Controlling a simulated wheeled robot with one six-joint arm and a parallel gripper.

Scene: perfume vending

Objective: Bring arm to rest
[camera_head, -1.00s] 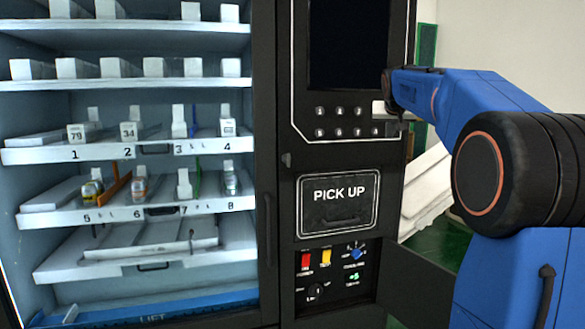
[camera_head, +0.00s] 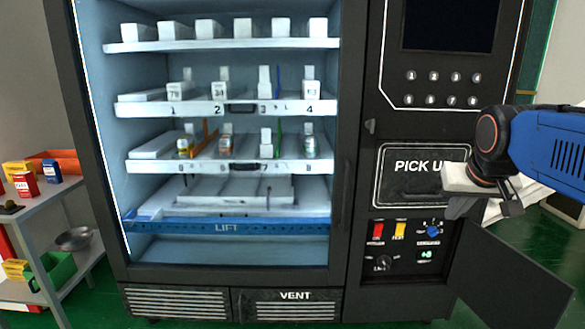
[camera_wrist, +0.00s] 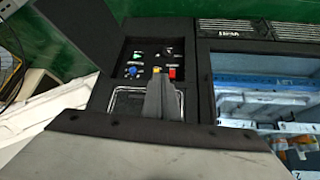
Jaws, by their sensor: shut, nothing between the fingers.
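My gripper (camera_head: 456,208) hangs at the right in the head view, in front of the vending machine (camera_head: 365,240) near the lower right of its pick-up panel (camera_head: 412,178). My blue arm reaches in from the right edge. In the wrist view, the gripper's grey fingers (camera_wrist: 160,97) are together, with nothing seen between them. They overlap the view of the pick-up panel, and the machine appears upside down there.
An open black flap (camera_head: 510,285) juts out at lower right, beside a control panel with coloured switches (camera_head: 400,232). A blue lift (camera_head: 227,226) lies below the product shelves. A side shelf (camera_head: 50,190) with small boxes stands at left. Green floor shows around the machine.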

